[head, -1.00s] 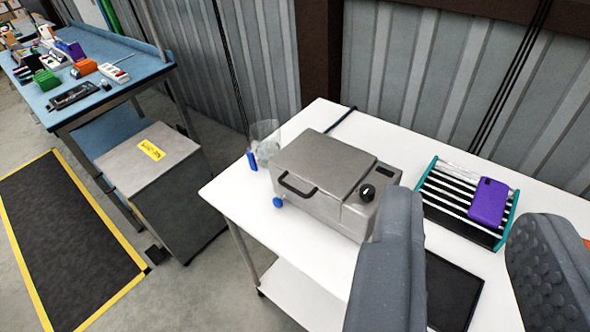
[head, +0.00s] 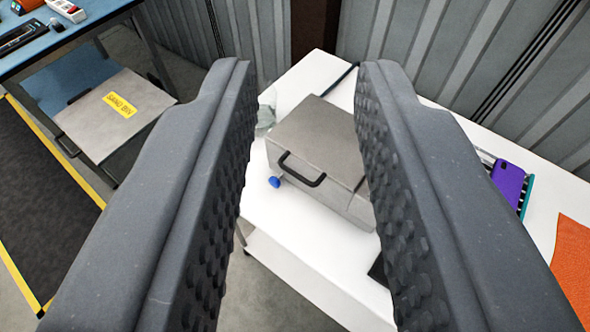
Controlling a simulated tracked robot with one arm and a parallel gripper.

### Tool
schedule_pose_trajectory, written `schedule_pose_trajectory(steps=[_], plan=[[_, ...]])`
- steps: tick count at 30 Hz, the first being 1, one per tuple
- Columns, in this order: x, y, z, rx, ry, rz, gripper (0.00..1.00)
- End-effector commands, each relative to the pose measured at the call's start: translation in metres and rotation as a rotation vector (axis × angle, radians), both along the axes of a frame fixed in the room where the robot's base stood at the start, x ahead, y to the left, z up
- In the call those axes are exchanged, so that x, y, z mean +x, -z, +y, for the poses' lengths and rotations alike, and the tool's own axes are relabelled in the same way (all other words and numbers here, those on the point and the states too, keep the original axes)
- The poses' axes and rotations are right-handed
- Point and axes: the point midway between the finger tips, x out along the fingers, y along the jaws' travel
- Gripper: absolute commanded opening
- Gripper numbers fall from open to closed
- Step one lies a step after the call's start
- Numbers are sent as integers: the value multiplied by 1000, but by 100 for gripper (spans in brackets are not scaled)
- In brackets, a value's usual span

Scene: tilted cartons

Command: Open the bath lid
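The bath is a grey metal box on the white table, with a flat closed lid (head: 318,135). A black bar handle (head: 301,170) is fixed on the lid's near left edge. A blue knob (head: 274,182) sticks out low on the bath's side (head: 325,200). My gripper (head: 300,75) is open, with its two dark studded fingers wide apart in the foreground. The lid and handle show between the fingers, farther off, and nothing is held. The bath's right end with its dial is hidden behind the right finger.
The white table (head: 300,250) has a clear strip in front of the bath. A clear beaker (head: 265,115) stands behind its left corner. A purple phone (head: 508,184) lies on a rack at right, near an orange item (head: 574,265). A sand bin (head: 115,110) stands at left.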

Motion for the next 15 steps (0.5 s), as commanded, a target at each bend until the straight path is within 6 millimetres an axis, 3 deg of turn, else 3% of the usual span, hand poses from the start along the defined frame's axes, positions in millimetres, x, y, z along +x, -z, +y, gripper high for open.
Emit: schedule_pose_trajectory(steps=[2,5,9,15], plan=[[8,14,3,-28,8,23,26],[29,55,16,-120,36,92,26],[69,146,32,-361,92,234,26],[111,275,49,-802,151,401,26]])
